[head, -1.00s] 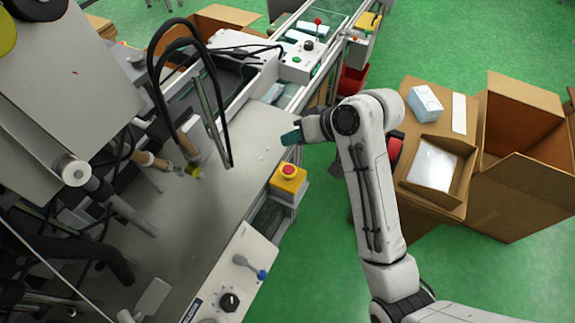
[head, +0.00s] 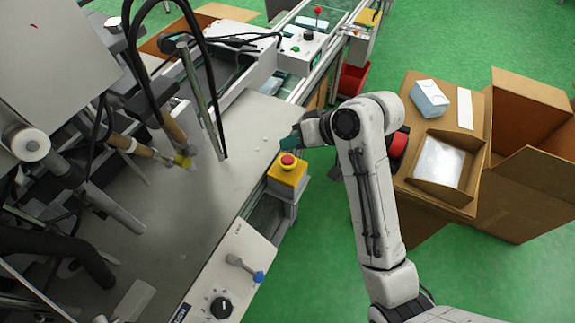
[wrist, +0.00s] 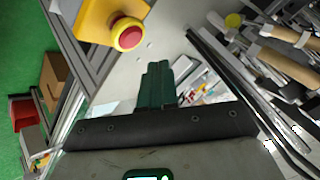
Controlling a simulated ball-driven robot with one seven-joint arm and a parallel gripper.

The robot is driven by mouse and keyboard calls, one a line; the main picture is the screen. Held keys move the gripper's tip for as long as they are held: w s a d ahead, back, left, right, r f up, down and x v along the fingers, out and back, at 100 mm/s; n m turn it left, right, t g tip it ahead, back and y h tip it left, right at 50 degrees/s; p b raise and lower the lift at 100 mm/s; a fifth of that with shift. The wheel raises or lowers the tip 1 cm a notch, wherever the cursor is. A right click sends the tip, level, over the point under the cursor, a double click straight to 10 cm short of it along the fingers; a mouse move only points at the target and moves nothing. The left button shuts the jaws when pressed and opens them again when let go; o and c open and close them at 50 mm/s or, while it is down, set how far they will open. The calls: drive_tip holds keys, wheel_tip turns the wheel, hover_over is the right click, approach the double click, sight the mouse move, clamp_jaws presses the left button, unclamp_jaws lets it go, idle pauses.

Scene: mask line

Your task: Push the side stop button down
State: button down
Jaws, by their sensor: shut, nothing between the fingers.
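The side stop button (head: 287,160) is a red mushroom head on a yellow box (head: 287,177), mounted at the right edge of the grey machine table. In the wrist view the red button (wrist: 128,35) and its yellow box (wrist: 96,17) are at the upper left. My gripper (head: 284,144) has dark green fingers, shut and empty. In the head view the fingertips appear just above the button in the picture. In the wrist view the fingers (wrist: 156,68) lie to the right of and below the button, apart from it in the picture. The height gap is hard to tell.
A control panel with a black knob (head: 220,306) and a blue-tipped lever (head: 256,274) is at the bottom. Black hoses and a metal rod (head: 203,100) rise at the left. Cardboard boxes (head: 436,160) stand right of my arm. The grey table top (head: 245,135) beside the button is mostly clear.

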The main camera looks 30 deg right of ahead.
sight(292, 160)
drive_tip(key=shift+f+b, duration=0.3)
drive_tip(key=shift+f, duration=0.8)
drive_tip(key=shift+f, duration=0.85)
idle(1.7)
drive_tip(key=shift+r, duration=0.1)
drive_tip(key=shift+r+p, duration=0.75)
drive_tip(key=shift+p, duration=0.4)
wheel_tip(292, 160, up, 5)
drive_tip(key=p, duration=0.5)
